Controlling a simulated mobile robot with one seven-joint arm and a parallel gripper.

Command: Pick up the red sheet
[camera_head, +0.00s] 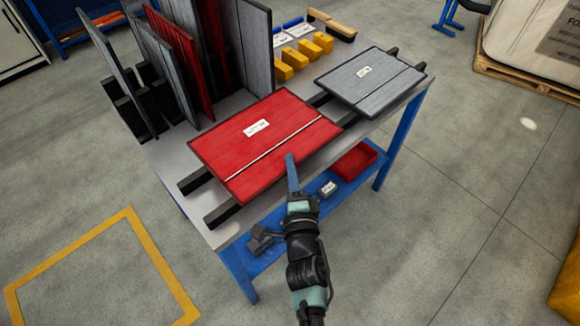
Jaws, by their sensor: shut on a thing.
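The red sheet (257,152) lies flat across black rails on the workbench, with a white label on its face and a pale line along it. My gripper (291,160) reaches in from the front and is at the sheet's near edge, shut on it. The lower jaw is hidden under the sheet.
A grey sheet (371,80) lies on rails to the right. Several grey and red panels (187,55) stand upright in black slots at the back left. Yellow blocks (301,56) sit behind. A red tray (354,160) is on the lower blue shelf. Floor in front is clear.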

